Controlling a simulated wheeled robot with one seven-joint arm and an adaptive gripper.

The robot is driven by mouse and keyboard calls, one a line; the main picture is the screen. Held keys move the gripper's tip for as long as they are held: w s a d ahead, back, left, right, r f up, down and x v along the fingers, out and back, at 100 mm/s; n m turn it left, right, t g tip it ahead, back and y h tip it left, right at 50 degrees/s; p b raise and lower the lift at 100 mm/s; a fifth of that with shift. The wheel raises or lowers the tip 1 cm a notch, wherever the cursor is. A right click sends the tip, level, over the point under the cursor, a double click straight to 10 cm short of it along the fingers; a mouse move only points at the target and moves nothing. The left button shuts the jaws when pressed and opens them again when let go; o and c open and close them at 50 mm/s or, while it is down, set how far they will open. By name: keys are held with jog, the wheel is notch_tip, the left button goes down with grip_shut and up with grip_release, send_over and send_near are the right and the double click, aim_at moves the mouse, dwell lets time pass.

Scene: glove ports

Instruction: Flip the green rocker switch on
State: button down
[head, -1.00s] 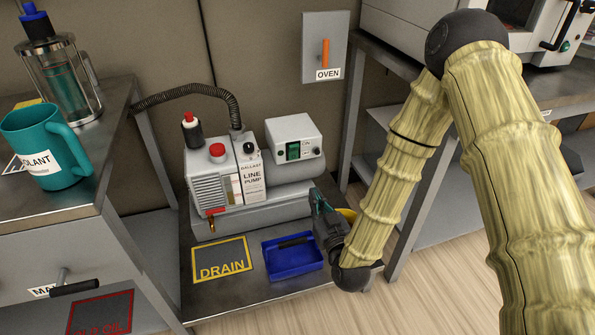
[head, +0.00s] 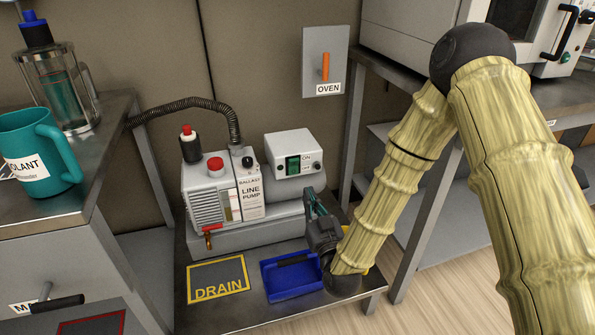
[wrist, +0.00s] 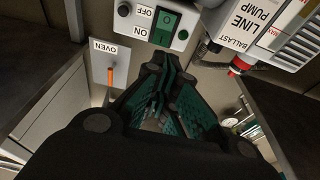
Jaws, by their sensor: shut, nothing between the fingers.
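My gripper (head: 314,198) is shut and empty. It is below and slightly right of the switch in the head view, pointing up toward the box. In the wrist view my gripper (wrist: 157,70) has its fingertips just below the switch in the picture, apparently apart from it. Which side of the rocker is pressed in is unclear.
The line pump (head: 222,195) with a red knob and black hose stands left of the box. A blue tray (head: 291,280) and a DRAIN mat (head: 217,281) lie in front. An orange-handled OVEN switch (head: 325,67) is on the wall. A teal mug (head: 35,150) stands left.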

aim_at(294, 161)
jog(key=b+x, duration=0.4)
jog(key=x, duration=0.6)
jog(key=shift+w+f, duration=0.1)
jog(key=shift+w, duration=0.05)
jog(key=shift+w+a+r, duration=0.15)
jog(key=shift+w+r, duration=0.1)
jog(key=shift+w, duration=0.3)
